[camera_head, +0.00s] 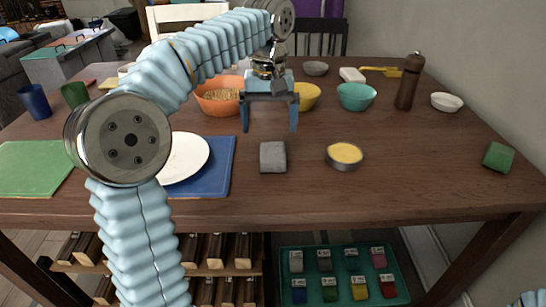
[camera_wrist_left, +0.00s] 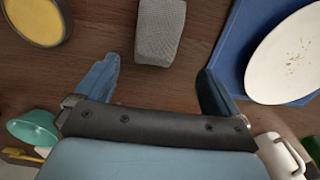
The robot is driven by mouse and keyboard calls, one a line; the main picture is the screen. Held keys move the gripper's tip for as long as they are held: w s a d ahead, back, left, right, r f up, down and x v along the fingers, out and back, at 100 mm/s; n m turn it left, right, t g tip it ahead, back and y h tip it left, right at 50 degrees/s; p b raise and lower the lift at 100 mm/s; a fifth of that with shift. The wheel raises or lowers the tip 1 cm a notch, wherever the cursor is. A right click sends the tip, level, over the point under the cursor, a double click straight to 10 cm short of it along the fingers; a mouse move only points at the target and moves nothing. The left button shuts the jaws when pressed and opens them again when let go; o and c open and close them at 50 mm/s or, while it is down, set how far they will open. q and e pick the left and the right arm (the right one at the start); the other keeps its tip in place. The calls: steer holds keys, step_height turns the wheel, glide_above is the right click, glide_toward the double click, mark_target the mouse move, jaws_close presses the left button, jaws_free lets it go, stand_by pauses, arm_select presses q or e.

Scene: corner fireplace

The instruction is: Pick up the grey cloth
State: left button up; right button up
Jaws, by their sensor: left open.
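The grey cloth (camera_head: 273,157) is a small folded block lying on the wooden table, between the blue mat with the white plate and a round tin of yellow stuff. In the left wrist view the cloth (camera_wrist_left: 160,30) lies ahead of the fingertips, roughly midway between them, and is not touched. My left gripper (camera_head: 269,130) is open and empty, pointing down above the table just behind the cloth. Its two blue fingers also show in the left wrist view (camera_wrist_left: 158,78). My right gripper is not in view; only a bit of blue sleeve shows at the lower right.
The yellow tin (camera_head: 344,155) stands right of the cloth; the white plate (camera_head: 184,157) on its blue mat (camera_head: 218,175) is left. Behind are an orange bowl (camera_head: 212,103), a yellow bowl (camera_head: 308,97), a teal bowl (camera_head: 356,97) and a brown mill (camera_head: 409,82). A green cloth (camera_head: 498,157) lies far right.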

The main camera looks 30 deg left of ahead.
mark_target(273, 144)
arm_select(q)
steer(key=f, duration=0.4)
steer(key=d+f+b, duration=0.1)
steer(key=f, duration=0.1)
steer(key=shift+f, duration=0.2)
steer(key=c, duration=1.1)
